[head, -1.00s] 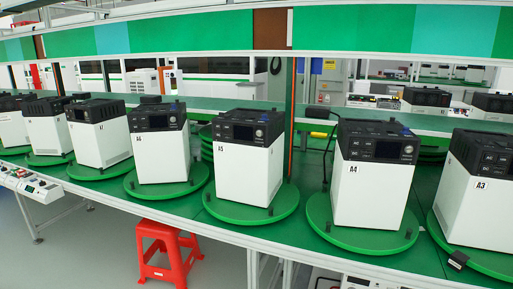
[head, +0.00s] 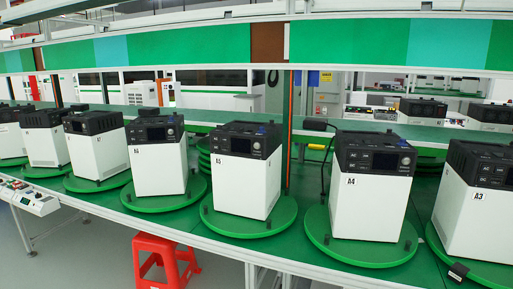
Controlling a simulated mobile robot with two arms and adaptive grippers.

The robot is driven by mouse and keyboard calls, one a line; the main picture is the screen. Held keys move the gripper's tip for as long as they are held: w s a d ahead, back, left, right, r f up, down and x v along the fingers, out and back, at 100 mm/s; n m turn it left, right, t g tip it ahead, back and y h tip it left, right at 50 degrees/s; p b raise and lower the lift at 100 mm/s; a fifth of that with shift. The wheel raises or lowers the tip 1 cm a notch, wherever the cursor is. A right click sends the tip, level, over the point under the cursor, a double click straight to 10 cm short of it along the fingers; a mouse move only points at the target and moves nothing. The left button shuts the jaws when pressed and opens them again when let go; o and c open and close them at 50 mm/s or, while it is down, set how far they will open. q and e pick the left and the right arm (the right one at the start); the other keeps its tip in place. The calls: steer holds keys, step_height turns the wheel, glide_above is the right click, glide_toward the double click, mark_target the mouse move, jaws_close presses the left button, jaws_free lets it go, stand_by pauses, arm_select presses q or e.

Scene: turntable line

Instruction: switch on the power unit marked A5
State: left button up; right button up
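The power unit marked A5 (head: 240,185) is a white box with a black top and front control panel. It stands upright on a round green turntable (head: 230,226) near the middle of the head view. A small screen and buttons show on its panel (head: 245,146); I cannot tell whether it is on. The unit marked A4 (head: 368,206) stands to its right and the unit marked A6 (head: 158,170) to its left, each on its own turntable. Neither of my grippers is in view.
The unit marked A3 (head: 475,215) stands at the far right; more units line the left. A red stool (head: 165,262) stands on the floor below the table's front edge. A control box (head: 28,197) sits at the left. A black cable (head: 326,165) hangs between A5 and A4.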

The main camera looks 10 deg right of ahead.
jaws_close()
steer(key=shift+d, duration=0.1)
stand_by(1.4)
